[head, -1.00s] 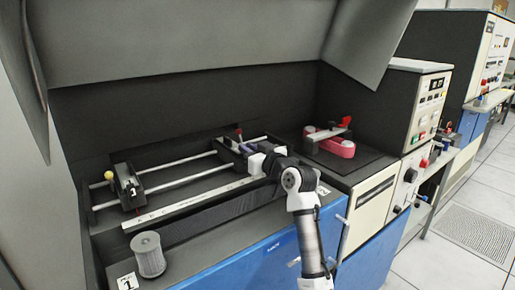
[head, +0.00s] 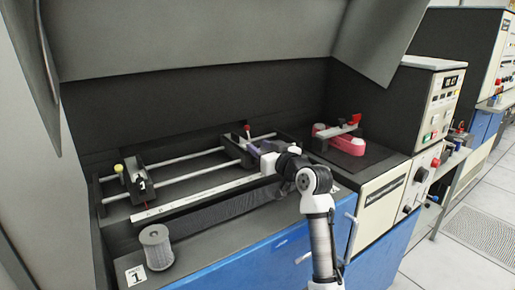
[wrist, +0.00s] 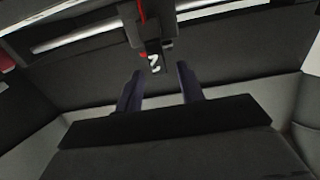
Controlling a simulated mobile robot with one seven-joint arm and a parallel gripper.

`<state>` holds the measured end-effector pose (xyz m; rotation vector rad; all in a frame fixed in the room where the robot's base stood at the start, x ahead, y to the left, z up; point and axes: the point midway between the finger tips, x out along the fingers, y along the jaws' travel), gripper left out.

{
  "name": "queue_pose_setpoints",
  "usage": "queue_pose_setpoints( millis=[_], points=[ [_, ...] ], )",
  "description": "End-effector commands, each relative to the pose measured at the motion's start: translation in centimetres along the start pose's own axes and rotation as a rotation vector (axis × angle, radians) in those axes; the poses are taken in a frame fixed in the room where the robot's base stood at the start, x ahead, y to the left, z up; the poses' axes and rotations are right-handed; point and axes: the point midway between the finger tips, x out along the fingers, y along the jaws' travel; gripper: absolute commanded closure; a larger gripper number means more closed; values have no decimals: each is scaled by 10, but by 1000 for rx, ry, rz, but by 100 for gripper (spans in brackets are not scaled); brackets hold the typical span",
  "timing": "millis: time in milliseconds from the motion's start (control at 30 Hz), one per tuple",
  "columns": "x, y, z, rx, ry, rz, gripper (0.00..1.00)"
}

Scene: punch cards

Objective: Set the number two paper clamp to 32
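The number two paper clamp (head: 237,146) is a dark block on two metal rails, at the right part of the rails, with a red knob (head: 247,127). Nothing is held, and whether a finger touches the clamp cannot be told. In the head view my white wrist partly hides the clamp. A white scale strip (head: 205,195) runs along the front; its numbers are unreadable.
Another clamp (head: 138,182) with a yellow knob sits at the left of the rails. A grey cylinder (head: 155,247) stands at the front left. A pink belt device (head: 343,140) lies to the right. A grey hood (head: 200,40) overhangs the rails.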

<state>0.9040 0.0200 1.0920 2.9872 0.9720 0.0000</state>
Motion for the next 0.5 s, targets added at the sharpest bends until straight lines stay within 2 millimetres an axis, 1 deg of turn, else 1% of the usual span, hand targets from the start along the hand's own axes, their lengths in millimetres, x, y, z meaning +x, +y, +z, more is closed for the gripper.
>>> queue_pose_setpoints(
  millis=[33, 300, 400, 500],
  points=[
    [-11, 1, 4, -1, 3, 3, 62],
    [-74, 1, 4, -1, 2, 4, 62],
    [-92, 0, 3, -1, 2, 3, 62],
    [-105, 0, 2, 0, 1, 3, 62]
  ],
)
